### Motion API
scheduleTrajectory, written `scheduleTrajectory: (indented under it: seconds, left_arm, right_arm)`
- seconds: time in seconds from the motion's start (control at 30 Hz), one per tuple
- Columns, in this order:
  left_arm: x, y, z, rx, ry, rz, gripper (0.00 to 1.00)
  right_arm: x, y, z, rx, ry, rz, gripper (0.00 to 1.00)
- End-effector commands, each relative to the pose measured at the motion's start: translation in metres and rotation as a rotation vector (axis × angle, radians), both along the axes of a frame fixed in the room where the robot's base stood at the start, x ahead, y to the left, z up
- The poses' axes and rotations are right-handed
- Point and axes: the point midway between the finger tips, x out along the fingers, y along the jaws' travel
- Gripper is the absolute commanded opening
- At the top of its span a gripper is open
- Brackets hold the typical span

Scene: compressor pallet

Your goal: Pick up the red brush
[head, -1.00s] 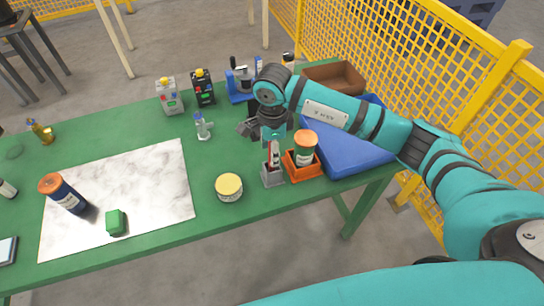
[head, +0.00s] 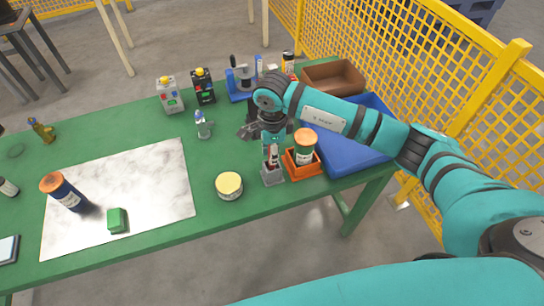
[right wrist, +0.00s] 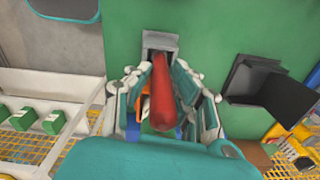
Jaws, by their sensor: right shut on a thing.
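The red brush (right wrist: 162,98) stands with its lower end at a small grey holder (right wrist: 160,43), between the fingers of my right gripper (right wrist: 163,102). In the head view, the brush (head: 272,154) shows only in part below my right gripper (head: 273,140), above the grey holder (head: 272,176). My right gripper is shut on the brush. How far the brush sits inside the holder is hidden. My left gripper is not in view.
An orange bin (head: 303,167) with an orange-capped bottle (head: 305,147) stands just right of the holder. A blue tray (head: 350,160) lies beyond it. A yellow-lidded tin (head: 229,186) is to the left. The green table (head: 150,240) has free room near its front edge.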

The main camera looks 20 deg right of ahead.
Motion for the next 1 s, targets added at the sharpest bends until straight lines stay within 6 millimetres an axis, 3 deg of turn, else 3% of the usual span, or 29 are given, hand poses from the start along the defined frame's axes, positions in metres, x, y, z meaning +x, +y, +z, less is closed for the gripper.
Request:
scheduleTrajectory:
  seconds: [0.17, 0.6, 1.0]
  left_arm:
    - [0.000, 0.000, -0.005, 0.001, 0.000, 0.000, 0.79]
    - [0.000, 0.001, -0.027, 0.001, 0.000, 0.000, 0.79]
    - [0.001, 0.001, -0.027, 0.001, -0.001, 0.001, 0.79]
  right_arm:
    - [0.001, 0.000, 0.011, 0.002, -0.003, -0.001, 0.00]
    - [0.001, 0.000, 0.090, -0.001, -0.001, 0.001, 0.00]
    - [0.000, 0.000, 0.100, -0.001, 0.002, 0.001, 0.00]
